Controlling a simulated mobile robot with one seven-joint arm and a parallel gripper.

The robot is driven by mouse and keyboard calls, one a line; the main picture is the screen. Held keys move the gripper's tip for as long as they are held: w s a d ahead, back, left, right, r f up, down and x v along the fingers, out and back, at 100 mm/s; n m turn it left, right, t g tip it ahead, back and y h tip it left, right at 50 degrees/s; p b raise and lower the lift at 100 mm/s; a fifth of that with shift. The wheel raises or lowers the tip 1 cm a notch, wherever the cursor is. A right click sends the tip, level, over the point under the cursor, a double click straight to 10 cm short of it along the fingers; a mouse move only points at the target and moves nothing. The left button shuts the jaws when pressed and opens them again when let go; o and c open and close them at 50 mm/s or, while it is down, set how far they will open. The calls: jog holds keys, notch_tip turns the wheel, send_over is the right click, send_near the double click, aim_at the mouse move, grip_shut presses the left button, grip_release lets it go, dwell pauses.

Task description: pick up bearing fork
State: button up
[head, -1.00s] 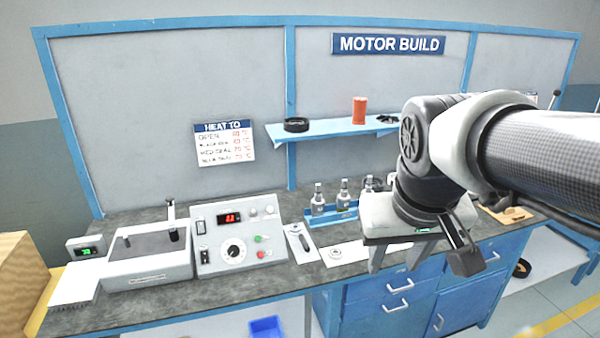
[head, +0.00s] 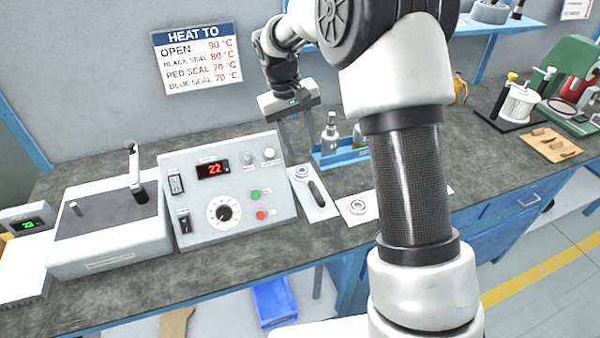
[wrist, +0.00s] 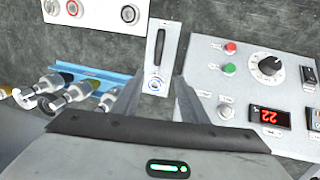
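The bearing fork (head: 316,193), with a black handle and a pale round end, lies on a white mat (head: 325,211) to the right of the control box. In the wrist view the fork (wrist: 159,48) lies ahead, handle pointing away and round end nearer me. My gripper (head: 303,148) is above the bench, just behind the mat in the head view. In the wrist view my gripper (wrist: 159,82) is open, its two fingers apart with nothing between them. The fork's round end shows between the fingertips, and I cannot tell the height gap.
The control box (head: 228,190) reads 22 and stands close left of the fork. A blue rack (head: 342,158) with bottles stands close right. A white card with rings (head: 357,208) lies in front right. The heater unit (head: 110,235) is further left.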

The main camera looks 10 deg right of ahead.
send_over(312, 184)
jog(key=s+a, duration=0.1)
jog(key=a, duration=0.1)
notch_tip(312, 184, down, 11)
jog(key=shift+w+d+f+b, duration=0.2)
jog(key=shift+d+f, duration=0.1)
jog(key=shift+f, duration=0.65)
jog(key=shift+w+d+f+b, duration=0.15)
jog(key=shift+d+f, duration=0.15)
jog(key=shift+f, duration=0.6)
jog(key=shift+w+d+f+b, duration=0.2)
jog(key=shift+d+f, duration=0.1)
jog(key=shift+f, duration=0.65)
jog(key=shift+r, duration=0.1)
grip_shut()
